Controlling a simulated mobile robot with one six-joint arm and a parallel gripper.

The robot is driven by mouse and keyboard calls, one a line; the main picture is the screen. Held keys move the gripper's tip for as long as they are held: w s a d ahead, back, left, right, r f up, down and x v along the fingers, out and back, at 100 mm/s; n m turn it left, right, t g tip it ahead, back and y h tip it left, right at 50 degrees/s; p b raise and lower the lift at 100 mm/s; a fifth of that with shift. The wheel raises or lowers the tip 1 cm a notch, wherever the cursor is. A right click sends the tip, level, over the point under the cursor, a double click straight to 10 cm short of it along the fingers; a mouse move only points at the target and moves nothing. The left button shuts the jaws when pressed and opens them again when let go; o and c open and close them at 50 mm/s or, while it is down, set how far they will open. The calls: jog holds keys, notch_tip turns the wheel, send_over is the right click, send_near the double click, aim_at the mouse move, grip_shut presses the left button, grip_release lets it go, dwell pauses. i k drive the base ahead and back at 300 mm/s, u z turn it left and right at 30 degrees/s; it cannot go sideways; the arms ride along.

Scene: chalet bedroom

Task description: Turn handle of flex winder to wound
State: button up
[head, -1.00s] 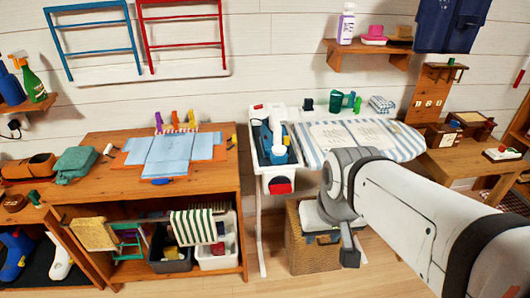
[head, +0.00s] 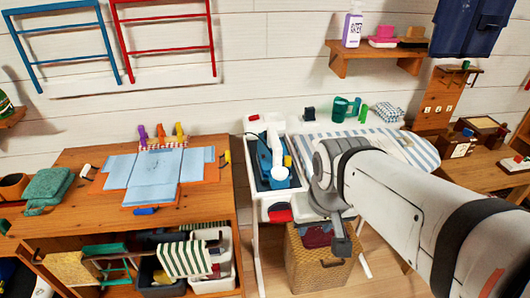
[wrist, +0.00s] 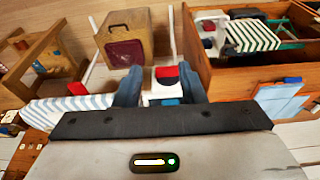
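No part is plainly marked as the flex winder. A round red-and-dark piece (head: 279,212) sits on the front end of the white iron stand (head: 265,126), which holds a blue iron (head: 272,168). I cannot make out a separate handle on it. In the wrist view the red-and-dark piece (wrist: 167,81) shows between the two blue-grey fingers of my gripper (wrist: 160,74). The fingers are apart, with nothing seen clamped between them. In the head view my arm's end is just right of the stand, and its fingers are mostly hidden.
A wicker basket (head: 312,268) stands on the floor below the stand. A wooden table (head: 110,217) with folded blue cloth is close on the left. The striped ironing board (head: 420,150) extends to the right, behind my arm. A wooden shelf (head: 375,65) hangs above.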

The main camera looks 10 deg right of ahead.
aim_at(278, 212)
jog(key=i, duration=0.45)
jog(key=u, duration=1.5)
jog(key=k, duration=1.35)
jog(key=z, duration=2)
jog(key=k, duration=0.3)
jog(key=u, duration=0.6)
